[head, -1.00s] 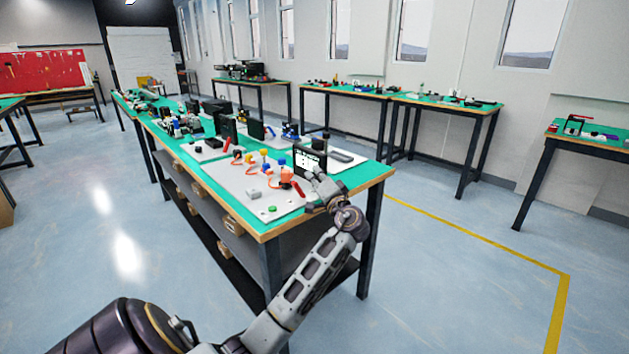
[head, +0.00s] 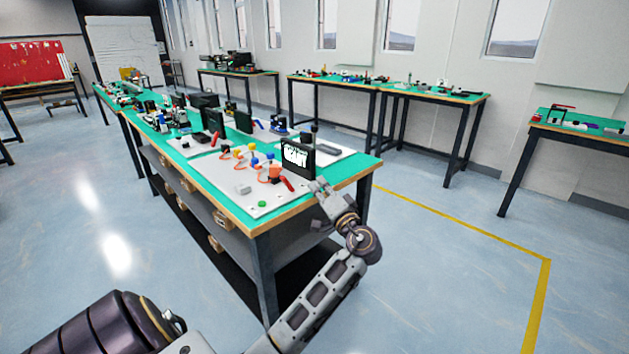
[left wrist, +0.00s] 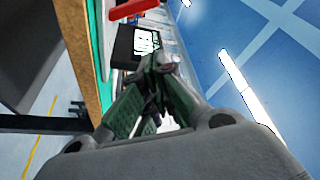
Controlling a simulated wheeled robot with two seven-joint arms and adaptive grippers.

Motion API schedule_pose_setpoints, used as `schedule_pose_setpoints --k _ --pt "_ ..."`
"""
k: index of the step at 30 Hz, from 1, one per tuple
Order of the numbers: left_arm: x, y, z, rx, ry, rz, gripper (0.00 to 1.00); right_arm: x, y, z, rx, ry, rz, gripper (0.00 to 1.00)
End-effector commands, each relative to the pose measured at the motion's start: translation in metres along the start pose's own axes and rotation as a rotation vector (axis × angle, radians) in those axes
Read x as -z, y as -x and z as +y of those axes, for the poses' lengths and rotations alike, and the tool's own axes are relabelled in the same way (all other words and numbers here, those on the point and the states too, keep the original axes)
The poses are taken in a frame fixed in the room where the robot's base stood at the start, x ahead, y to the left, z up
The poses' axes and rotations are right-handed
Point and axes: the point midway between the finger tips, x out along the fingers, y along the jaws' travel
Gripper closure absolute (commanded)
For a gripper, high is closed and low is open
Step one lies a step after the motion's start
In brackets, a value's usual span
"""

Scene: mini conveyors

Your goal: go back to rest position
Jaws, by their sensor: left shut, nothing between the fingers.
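My left gripper (head: 318,186) is at the near right corner of the green-topped workbench (head: 345,177), just beside the small black screen. It is shut and empty. In the left wrist view its fingers (left wrist: 160,65) come together at the tips, with nothing between them. My left arm reaches in from the bottom of the head view. My right gripper is not in view.
A white board (head: 222,184) on the bench carries colored connectors, a red piece and a green button (head: 262,204). A black screen (head: 297,157) with white text stands close to my gripper. Other benches (head: 455,93) line the wall. The floor at right is clear.

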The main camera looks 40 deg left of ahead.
Motion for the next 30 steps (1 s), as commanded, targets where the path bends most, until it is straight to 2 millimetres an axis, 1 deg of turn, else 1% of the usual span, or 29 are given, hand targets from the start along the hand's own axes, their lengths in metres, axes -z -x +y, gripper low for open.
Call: schedule_pose_setpoints --k 4,22,26,30 --pt "0.000 0.005 0.000 0.000 0.000 0.000 1.00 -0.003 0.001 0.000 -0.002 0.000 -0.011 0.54" --pt "-0.001 0.005 0.001 -0.003 0.000 -0.001 1.00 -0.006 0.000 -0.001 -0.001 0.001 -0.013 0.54" --pt "-0.006 0.008 0.008 -0.034 0.003 -0.006 1.00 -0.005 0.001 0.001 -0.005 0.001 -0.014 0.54" --pt "-0.021 0.016 0.026 -0.113 0.010 -0.021 1.00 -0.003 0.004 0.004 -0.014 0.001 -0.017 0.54"
